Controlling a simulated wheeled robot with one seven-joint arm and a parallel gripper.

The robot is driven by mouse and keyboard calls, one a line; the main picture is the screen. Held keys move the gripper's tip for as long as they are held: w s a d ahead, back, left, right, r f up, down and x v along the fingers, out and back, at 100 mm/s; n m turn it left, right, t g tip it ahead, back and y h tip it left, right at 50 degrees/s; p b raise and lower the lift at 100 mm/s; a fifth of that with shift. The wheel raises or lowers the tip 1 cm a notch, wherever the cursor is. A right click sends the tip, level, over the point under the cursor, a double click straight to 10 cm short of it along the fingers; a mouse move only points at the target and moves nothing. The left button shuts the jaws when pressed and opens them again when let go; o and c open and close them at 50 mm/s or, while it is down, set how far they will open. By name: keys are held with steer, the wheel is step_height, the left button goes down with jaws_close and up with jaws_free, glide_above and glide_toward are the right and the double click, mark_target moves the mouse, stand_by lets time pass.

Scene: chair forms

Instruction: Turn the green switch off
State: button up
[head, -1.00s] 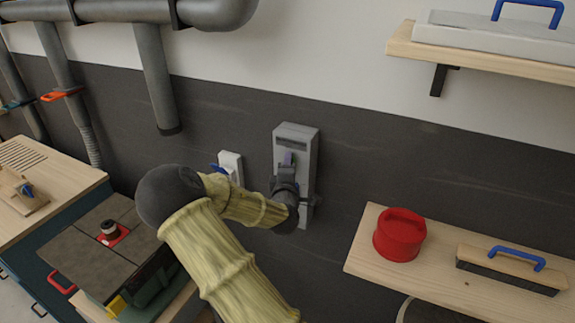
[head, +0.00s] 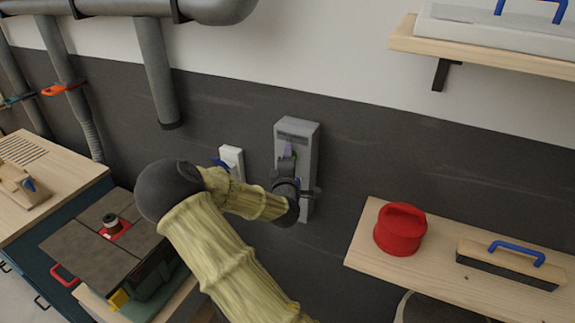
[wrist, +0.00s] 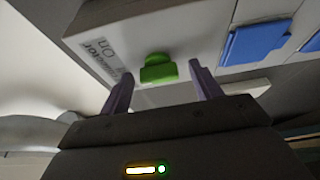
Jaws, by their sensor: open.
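The green switch (wrist: 158,69) sticks out from a pale grey box in the wrist view, beside a label that reads "On". My gripper (wrist: 160,85) is open, with one finger on each side of the switch and a visible gap to each. In the head view my gripper (head: 287,160) is up against the front of the grey wall box (head: 298,132). The green switch is hidden there behind my gripper and arm.
Blue switches or covers (wrist: 255,42) sit on a box to the right in the wrist view. A white wall socket (head: 232,160) is left of the grey box. A wooden shelf (head: 365,255) with a red round container (head: 400,230) is at right.

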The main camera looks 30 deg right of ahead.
steer(key=b+v, duration=1.7)
stand_by(1.0)
steer(key=shift+s+a, duration=0.1)
steer(key=shift+s, duration=0.1)
